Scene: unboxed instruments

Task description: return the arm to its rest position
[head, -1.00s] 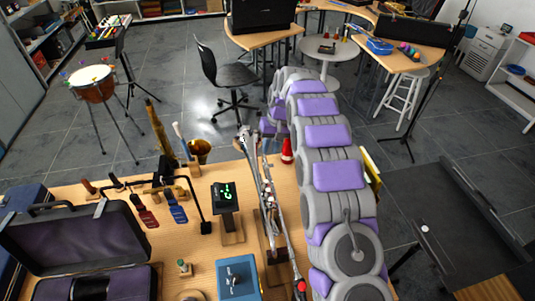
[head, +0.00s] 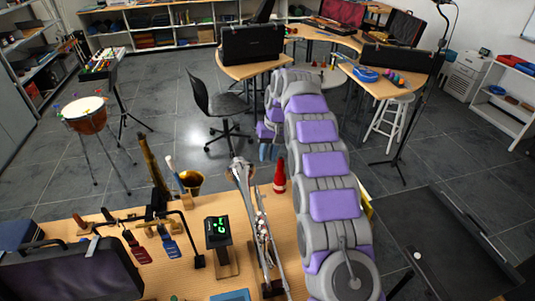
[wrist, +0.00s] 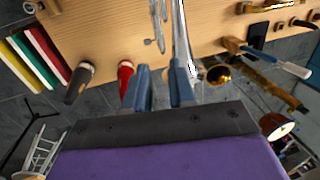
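My arm (head: 325,165) reaches from the lower right out over the table's far edge and bends down at its far end. My gripper (head: 268,152) hangs just beyond that edge and is partly hidden by the arm links. In the wrist view its two blue fingers (wrist: 160,88) are apart, with grey floor and table edge showing between them. The gripper holds nothing that I can see.
A red cone-shaped thing (head: 279,176), a silver wind instrument (head: 260,225) and a brass bell (head: 191,181) are close by on the wooden table (head: 205,285). A black stand (head: 440,235) is at right. Open floor (head: 180,100) lies beyond, with a chair (head: 220,110).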

